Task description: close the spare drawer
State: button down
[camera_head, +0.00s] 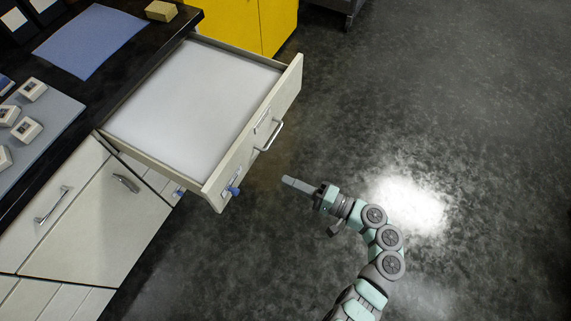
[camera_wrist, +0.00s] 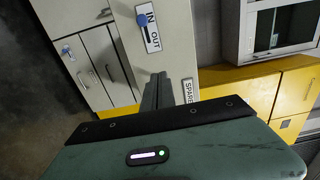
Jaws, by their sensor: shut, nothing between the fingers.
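The spare drawer (camera_head: 190,100) is pulled far out of the dark-topped counter, its pale inside looking bare. Its cream front (camera_head: 255,133) has a metal bar handle (camera_head: 269,135) and a blue knob (camera_head: 234,190). In the wrist view the front (camera_wrist: 177,45) carries a SPARE label (camera_wrist: 190,91) and an IN/OUT plate (camera_wrist: 150,27); the blue knob (camera_wrist: 142,19) sits beside IN. My gripper (camera_head: 287,181) is shut and empty, in front of the drawer front, apart from it in the head view. In the wrist view its fingers (camera_wrist: 157,91) point toward the front between the two labels.
The counter (camera_head: 120,70) holds a blue mat (camera_head: 90,40), a tan block (camera_head: 161,11) and a grey tray with several small white boxes (camera_head: 27,129). Closed cream cabinets (camera_head: 90,220) stand below; a yellow cabinet (camera_head: 245,22) stands behind. The floor (camera_head: 450,120) at right is open.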

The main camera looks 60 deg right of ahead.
aim_at(244, 160)
jog(key=w, duration=0.4)
jog(key=w+a+b, duration=0.1)
jog(key=w, duration=0.3)
jog(key=w+b, duration=0.1)
jog(key=w, duration=0.3)
jog(key=shift+w+a, duration=0.15)
